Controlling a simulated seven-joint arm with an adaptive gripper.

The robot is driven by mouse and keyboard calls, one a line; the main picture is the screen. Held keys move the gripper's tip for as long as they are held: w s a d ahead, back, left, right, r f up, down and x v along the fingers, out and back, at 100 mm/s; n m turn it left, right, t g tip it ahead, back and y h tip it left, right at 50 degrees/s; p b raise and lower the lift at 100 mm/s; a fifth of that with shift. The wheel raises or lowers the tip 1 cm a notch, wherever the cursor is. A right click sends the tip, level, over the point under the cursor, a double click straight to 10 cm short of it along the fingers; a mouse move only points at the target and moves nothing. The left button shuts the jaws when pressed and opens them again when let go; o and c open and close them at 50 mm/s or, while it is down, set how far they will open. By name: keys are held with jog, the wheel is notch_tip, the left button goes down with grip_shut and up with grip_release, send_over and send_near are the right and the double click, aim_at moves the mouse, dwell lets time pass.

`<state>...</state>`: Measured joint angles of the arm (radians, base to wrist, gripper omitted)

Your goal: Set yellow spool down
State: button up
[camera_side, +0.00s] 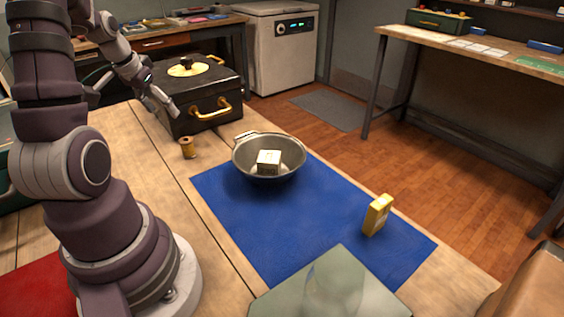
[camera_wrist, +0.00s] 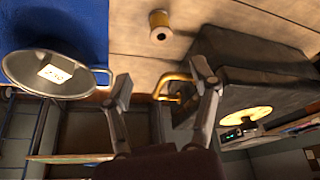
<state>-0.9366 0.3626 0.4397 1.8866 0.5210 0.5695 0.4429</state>
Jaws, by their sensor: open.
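A yellow-brown spool (camera_side: 187,147) stands upright on the bare wooden table, left of the blue mat and in front of the black case. It also shows at the top of the wrist view (camera_wrist: 159,20), beyond my fingertips and apart from them. Nothing hides the spool.
The black case (camera_side: 205,120) has a brass handle (camera_side: 212,109) close to my fingers and a yellow disc (camera_side: 182,71) on top. A grey bowl (camera_side: 244,160) holding a white box (camera_side: 269,160) and a yellow box (camera_side: 377,215) stand on the blue mat (camera_side: 290,225).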

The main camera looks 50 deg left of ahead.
jog(key=w+d+r+m+t+h, duration=0.1)
jog(key=w+d+r+m, duration=0.2)
jog(key=d, duration=0.7)
jog(key=w+d+r+m+h, duration=0.1)
jog(key=w+d+r, duration=0.25)
jog(key=d, duration=0.55)
jog(key=s+d+r+m, duration=0.1)
jog(key=s+d+m, duration=0.1)
jog(key=s+d, duration=0.3)
jog(key=shift+d+t, duration=0.3)
jog(key=shift+d, duration=0.95)
